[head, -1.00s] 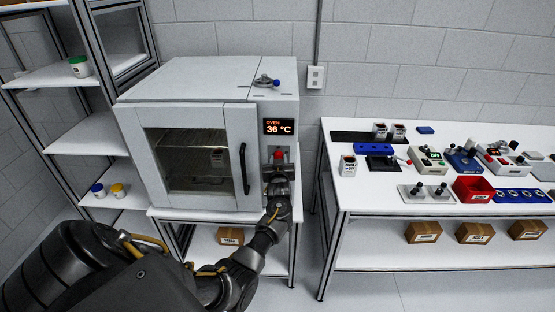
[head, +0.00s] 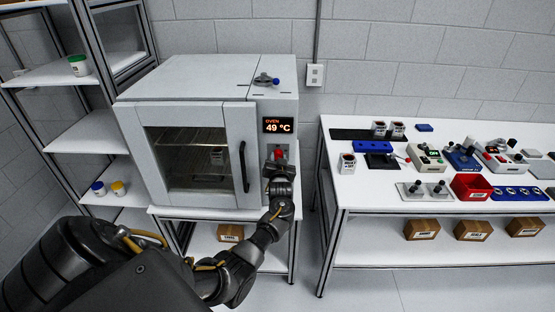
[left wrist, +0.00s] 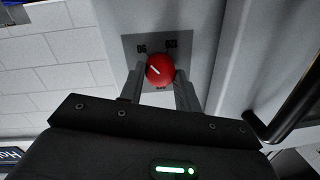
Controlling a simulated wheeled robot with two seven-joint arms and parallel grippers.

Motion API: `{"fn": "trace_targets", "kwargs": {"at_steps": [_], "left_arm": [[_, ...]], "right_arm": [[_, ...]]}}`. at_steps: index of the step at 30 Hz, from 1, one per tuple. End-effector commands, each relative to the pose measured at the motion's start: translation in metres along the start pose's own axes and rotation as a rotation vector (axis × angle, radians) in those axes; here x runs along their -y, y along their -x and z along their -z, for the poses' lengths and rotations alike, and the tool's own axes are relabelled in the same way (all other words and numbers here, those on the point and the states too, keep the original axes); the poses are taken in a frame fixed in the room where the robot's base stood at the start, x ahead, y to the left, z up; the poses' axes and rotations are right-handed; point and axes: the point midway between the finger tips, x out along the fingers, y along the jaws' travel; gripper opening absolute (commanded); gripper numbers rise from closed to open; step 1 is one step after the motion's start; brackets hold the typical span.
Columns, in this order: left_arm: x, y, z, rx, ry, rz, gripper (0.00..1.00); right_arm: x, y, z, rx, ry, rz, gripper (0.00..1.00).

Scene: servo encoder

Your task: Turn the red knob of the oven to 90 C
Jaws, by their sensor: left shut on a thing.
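The white oven (head: 185,85) stands on a low table with its glass door shut. Its display (head: 278,125) reads 49 °C. The red knob (head: 279,155) is on the panel below the display; it also shows in the left wrist view (left wrist: 160,69), with a white pointer line slanting to the upper left. My left gripper (head: 279,166) is at the knob, and in the left wrist view its two fingers (left wrist: 159,80) are shut on the knob's sides. My right gripper is not in view.
The oven's dark door handle (head: 244,167) is just left of my left gripper. A shelf rack (head: 88,142) stands at the left.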

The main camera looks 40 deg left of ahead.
Motion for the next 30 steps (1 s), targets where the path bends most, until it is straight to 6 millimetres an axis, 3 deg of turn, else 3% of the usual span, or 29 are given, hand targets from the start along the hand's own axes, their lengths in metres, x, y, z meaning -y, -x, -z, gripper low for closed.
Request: {"fn": "trace_targets", "kwargs": {"at_steps": [5,6,10,20,26,30], "left_arm": [[0.0,0.001,-0.004,0.009,-0.002,0.001,0.1],[0.0,0.001,-0.004,0.008,-0.002,0.001,0.38],[0.0,0.001,-0.003,0.006,-0.001,0.0,0.55],[-0.001,0.003,-0.002,0.002,0.0,-0.001,0.55],[-0.001,0.026,-0.004,0.001,0.002,-0.002,0.55],[-0.001,0.054,-0.004,0.002,0.003,-0.002,0.55]], "right_arm": [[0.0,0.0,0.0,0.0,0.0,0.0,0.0],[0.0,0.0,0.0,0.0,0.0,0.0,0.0],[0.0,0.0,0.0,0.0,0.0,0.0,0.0],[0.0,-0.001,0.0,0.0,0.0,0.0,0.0],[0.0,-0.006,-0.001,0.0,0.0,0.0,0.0],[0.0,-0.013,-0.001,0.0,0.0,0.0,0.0]]}}
